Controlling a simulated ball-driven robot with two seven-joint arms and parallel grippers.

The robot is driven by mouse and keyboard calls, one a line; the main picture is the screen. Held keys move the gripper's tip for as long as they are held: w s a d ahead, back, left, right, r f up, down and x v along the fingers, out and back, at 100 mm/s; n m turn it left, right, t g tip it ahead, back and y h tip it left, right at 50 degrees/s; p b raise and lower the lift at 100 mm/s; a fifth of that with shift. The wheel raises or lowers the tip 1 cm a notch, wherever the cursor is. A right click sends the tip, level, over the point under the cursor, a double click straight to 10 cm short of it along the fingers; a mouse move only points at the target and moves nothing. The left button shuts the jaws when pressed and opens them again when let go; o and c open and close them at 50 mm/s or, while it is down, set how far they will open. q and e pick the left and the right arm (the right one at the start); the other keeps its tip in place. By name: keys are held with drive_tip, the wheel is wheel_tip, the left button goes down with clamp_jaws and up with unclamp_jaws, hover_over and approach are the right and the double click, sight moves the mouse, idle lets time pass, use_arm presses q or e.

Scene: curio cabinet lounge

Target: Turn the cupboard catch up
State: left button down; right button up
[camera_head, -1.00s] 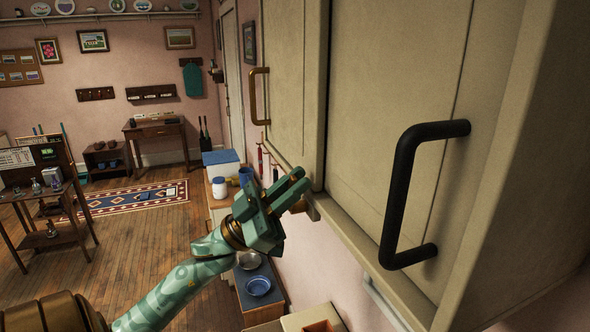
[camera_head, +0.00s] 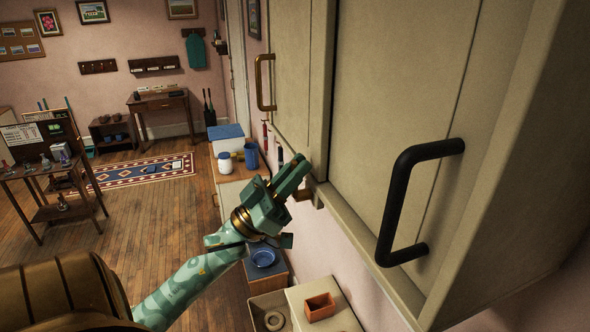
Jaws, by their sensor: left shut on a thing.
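The beige wall cupboard (camera_head: 390,90) fills the right side of the head view. It has a black handle (camera_head: 398,200) on the near door and a brass handle (camera_head: 264,85) on the far one. A small brownish catch (camera_head: 303,194) shows at the cupboard's lower edge, mostly hidden by my fingers, so I cannot tell its angle. My left gripper (camera_head: 297,174), green with a brass ring, is at that edge, its fingers shut on the catch. My right gripper is not in view.
Below the cupboard are a white box with a blue lid (camera_head: 226,138), a blue cup (camera_head: 251,156), a blue bowl (camera_head: 263,257) and a terracotta box (camera_head: 320,306). A desk (camera_head: 158,102) and a patterned rug (camera_head: 140,172) lie farther back. Open wooden floor is at left.

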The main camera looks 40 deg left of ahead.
use_arm(q)
drive_tip(key=c, duration=1.4)
unclamp_jaws()
drive_tip(key=b+v, duration=0.7)
drive_tip(key=v, duration=0.9)
drive_tip(key=shift+f+b, duration=0.2)
drive_tip(key=shift+b, duration=0.2)
